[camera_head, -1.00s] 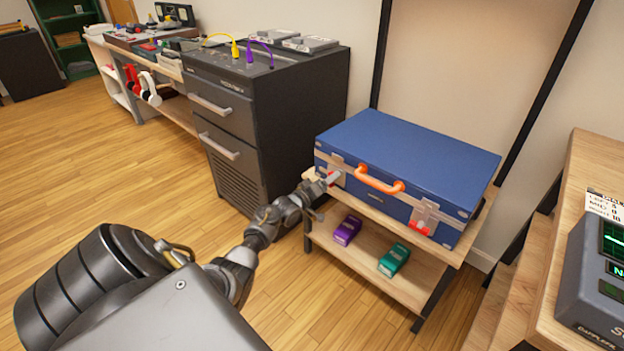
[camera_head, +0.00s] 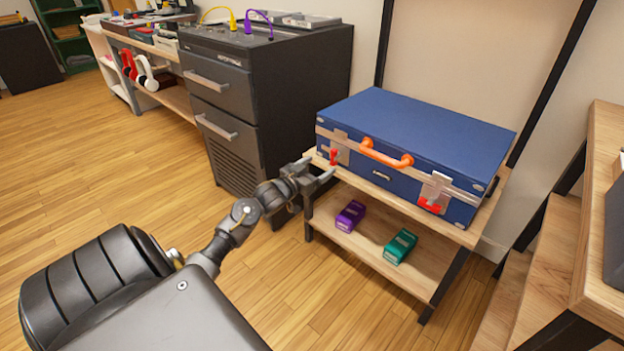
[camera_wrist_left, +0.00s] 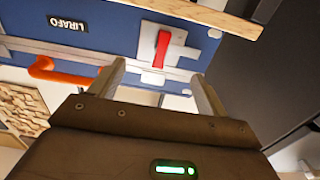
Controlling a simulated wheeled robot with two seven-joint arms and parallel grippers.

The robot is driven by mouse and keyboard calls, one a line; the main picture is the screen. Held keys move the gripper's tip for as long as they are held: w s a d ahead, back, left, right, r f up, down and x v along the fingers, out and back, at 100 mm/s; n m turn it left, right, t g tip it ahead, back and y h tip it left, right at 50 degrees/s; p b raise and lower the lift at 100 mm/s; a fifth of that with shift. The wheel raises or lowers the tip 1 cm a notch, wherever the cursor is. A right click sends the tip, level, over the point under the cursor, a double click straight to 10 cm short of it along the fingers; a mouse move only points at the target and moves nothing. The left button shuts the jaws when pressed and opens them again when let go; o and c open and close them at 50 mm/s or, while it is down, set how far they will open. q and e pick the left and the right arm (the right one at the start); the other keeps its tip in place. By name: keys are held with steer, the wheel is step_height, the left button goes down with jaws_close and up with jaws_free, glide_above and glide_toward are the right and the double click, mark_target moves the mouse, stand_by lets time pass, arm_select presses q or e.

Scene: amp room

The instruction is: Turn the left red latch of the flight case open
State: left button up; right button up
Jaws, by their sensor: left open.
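The blue flight case (camera_head: 410,138) lies shut on a wooden shelf unit, with an orange handle (camera_head: 385,157) on its front. Its left red latch (camera_head: 333,157) stands upright on a silver plate. In the left wrist view the red latch (camera_wrist_left: 161,50) lies between the finger lines, beyond the tips. The right red latch (camera_head: 430,206) lies flat across the bottom of its plate. My left gripper (camera_head: 326,173) is open and empty, just in front of the left latch and apart from it. It also shows in the left wrist view (camera_wrist_left: 159,70). My right gripper is not in view.
A purple box (camera_head: 350,215) and a green box (camera_head: 399,246) sit on the lower shelf (camera_head: 375,250). A dark drawer cabinet (camera_head: 265,105) stands left of the case. A wooden bench (camera_head: 607,200) is at right. The floor at left is clear.

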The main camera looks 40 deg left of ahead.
arm_select(q)
steer(key=s+d+f+g, duration=0.7)
steer(key=s+d+f, duration=0.6)
steer(key=s+d, duration=0.2)
steer(key=shift+s+f+m+y+p, duration=0.15)
steer(key=shift+s+m+y+p, duration=0.3)
steer(key=shift+s, duration=0.8)
